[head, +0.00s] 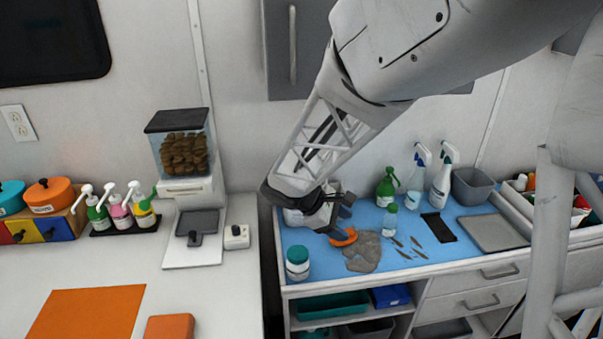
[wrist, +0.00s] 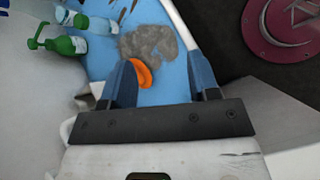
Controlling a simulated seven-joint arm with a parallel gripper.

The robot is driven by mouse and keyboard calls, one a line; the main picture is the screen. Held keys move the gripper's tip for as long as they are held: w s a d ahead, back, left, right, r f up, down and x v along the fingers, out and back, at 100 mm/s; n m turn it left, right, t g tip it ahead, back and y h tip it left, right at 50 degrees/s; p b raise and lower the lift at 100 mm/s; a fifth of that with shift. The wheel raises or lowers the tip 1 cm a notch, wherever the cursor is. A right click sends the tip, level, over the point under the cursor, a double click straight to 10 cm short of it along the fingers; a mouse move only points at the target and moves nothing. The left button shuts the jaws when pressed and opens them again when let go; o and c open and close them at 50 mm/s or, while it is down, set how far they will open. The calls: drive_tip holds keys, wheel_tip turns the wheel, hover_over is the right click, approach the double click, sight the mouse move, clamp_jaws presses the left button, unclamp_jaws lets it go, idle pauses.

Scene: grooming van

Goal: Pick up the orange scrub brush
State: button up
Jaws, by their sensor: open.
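An orange curved piece, which seems to be the orange scrub brush (head: 345,238), lies on the blue worktop (head: 300,240) beside a grey clump of fur (head: 364,254). It also shows in the wrist view (wrist: 144,76), partly hidden behind the left finger. My gripper (head: 338,212) is open and empty, over the left part of the blue worktop, close to the orange piece. In the wrist view my gripper (wrist: 164,75) has its two fingers spread wide, with the orange piece nearer the left one. I cannot tell the height gap between fingertips and brush.
A white jar with a teal lid (head: 298,262) stands near the front left edge. A green pump bottle (head: 387,187), a small clear bottle (head: 389,221) and spray bottles (head: 440,185) stand behind and right. An orange block (head: 170,328) lies on the white counter.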

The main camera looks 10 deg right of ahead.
drive_tip(key=w+a+f+n+t+h, duration=0.1)
drive_tip(key=w+a+f+n+h, duration=0.1)
drive_tip(key=w+a+f+n, duration=0.1)
drive_tip(key=w+a+f+n+t+h, duration=0.2)
drive_tip(key=w+a+f+n, duration=0.1)
drive_tip(key=w+f, duration=0.5)
drive_tip(key=shift+w+f+n, duration=0.15)
drive_tip(key=shift+w+n, duration=0.2)
drive_tip(key=shift+n, duration=0.55)
drive_tip(key=shift+d, duration=0.1)
drive_tip(key=shift+x, duration=3.4)
drive_tip(key=shift+d, duration=0.15)
drive_tip(key=shift+x, duration=2.4)
drive_tip(key=shift+w, duration=0.15)
clamp_jaws()
